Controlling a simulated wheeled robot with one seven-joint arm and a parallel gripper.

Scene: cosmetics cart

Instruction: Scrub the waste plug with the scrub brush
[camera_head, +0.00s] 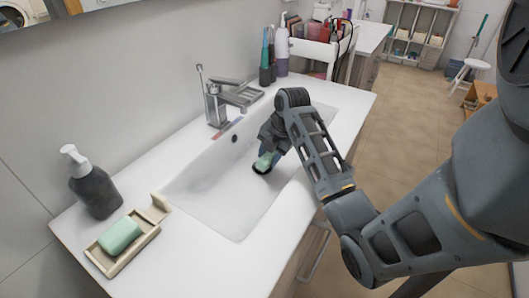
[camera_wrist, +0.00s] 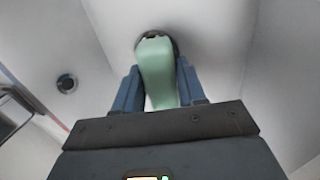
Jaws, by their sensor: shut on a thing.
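My gripper (camera_wrist: 159,85) is down in the white sink basin (camera_head: 208,187) and is shut on the pale green scrub brush (camera_wrist: 156,68). The brush's green end also shows below my gripper in the head view (camera_head: 264,160). The dark round waste plug (camera_head: 261,169) is at the basin bottom, directly at the brush's tip. In the wrist view the brush end overlaps the plug (camera_wrist: 173,43) and hides most of it. I cannot tell how firmly they touch.
A chrome faucet (camera_head: 218,103) stands behind the basin, with an overflow hole (camera_head: 235,139) below it. A dark soap bottle (camera_head: 93,188) and a soap dish (camera_head: 126,256) with green soap (camera_head: 119,236) are at the left. Bottles (camera_head: 282,52) and a white cart (camera_head: 318,49) are behind.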

